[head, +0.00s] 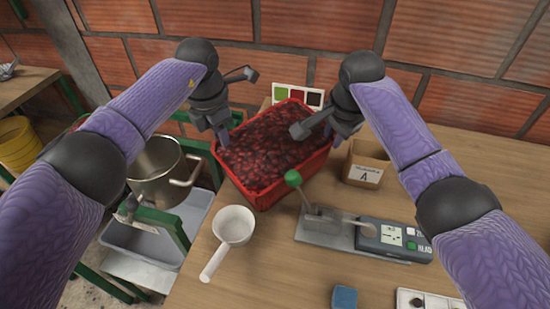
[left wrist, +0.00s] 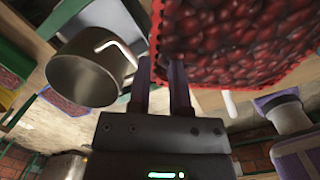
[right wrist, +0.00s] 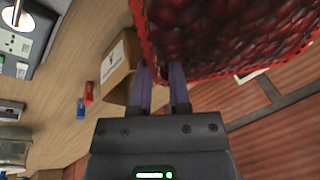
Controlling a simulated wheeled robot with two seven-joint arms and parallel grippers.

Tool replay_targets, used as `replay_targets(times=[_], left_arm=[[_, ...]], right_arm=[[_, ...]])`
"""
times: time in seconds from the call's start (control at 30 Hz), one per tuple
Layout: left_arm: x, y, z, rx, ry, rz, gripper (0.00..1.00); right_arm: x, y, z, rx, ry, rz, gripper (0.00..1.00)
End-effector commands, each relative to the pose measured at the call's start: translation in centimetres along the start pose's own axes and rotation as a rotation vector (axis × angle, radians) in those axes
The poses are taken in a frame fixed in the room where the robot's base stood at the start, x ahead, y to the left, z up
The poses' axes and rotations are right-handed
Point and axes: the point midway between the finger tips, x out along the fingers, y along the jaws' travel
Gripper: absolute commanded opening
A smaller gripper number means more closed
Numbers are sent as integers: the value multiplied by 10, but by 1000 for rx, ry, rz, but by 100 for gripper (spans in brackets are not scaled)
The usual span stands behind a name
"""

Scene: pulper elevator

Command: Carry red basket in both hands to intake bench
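The red basket (head: 262,196), full of dark red fruit, stands at the left part of the wooden table. My left gripper (head: 223,138) is at the basket's left end, with its fingers (left wrist: 160,80) on either side of the rim. My right gripper (head: 336,140) is at the right end, its fingers (right wrist: 161,85) also on either side of the rim. A gap shows between the fingers of each gripper. Whether they press on the rim is unclear. I cannot tell which surface is the intake bench.
A white scoop (head: 233,226), a green-knobbed lever device (head: 330,235) and a cardboard box (head: 365,163) are near the basket on the table (head: 275,270). A metal pot (head: 160,168) stands left of the table. A colour card (head: 298,95) is behind the basket, before the brick wall.

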Motion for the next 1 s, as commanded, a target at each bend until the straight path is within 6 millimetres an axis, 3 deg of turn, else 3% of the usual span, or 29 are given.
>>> replay_targets(times=[0.07,0.37,0.47,0.7,0.8,1.0], left_arm=[[-2,0,1,1,-2,1,40],[-5,0,1,2,-3,1,40],[-22,1,2,2,-6,3,40],[-89,1,1,1,-5,4,40],[-108,1,1,1,-3,3,40],[-122,0,1,2,-1,0,40]], right_arm=[[-2,-1,0,-1,0,-2,40],[-2,-1,0,-1,-1,-2,40],[-2,-1,0,-2,-1,-2,40],[-2,-1,1,-2,-1,-3,40],[-2,-1,1,-2,-1,-3,40],[-13,-2,0,-2,0,-6,40]])
